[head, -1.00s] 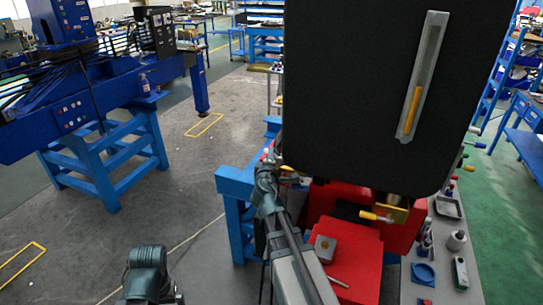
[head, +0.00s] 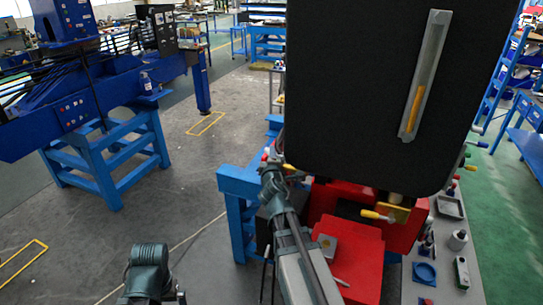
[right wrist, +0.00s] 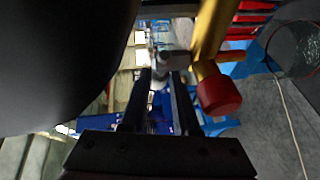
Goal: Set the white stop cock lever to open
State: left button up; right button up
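My right gripper (head: 270,166) is at the left edge of the dark panel, beside small coloured handles, one red-tipped and one yellow. In the right wrist view its two dark fingers (right wrist: 160,98) stand apart with a gap between them. A pale grey-white piece (right wrist: 172,61), perhaps the white stop cock lever, lies at the fingertips, next to a brass pipe (right wrist: 209,36) with a red knob (right wrist: 219,95). I cannot tell whether the fingers touch it. A small whitish lever tip (head: 476,129) also shows at the panel's right edge. My left gripper is out of view.
The large dark panel (head: 375,90) with a gauge strip hides what lies behind it. Below it are a red machine body (head: 350,245) and a yellow-handled lever (head: 374,214). A grey bench top (head: 445,285) holds small parts. Open floor lies to the left.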

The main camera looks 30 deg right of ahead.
jog(key=o, duration=0.3)
jog(key=shift+w+m+h, duration=0.1)
jog(key=shift+m+h, duration=0.2)
jog(key=shift+h, duration=0.1)
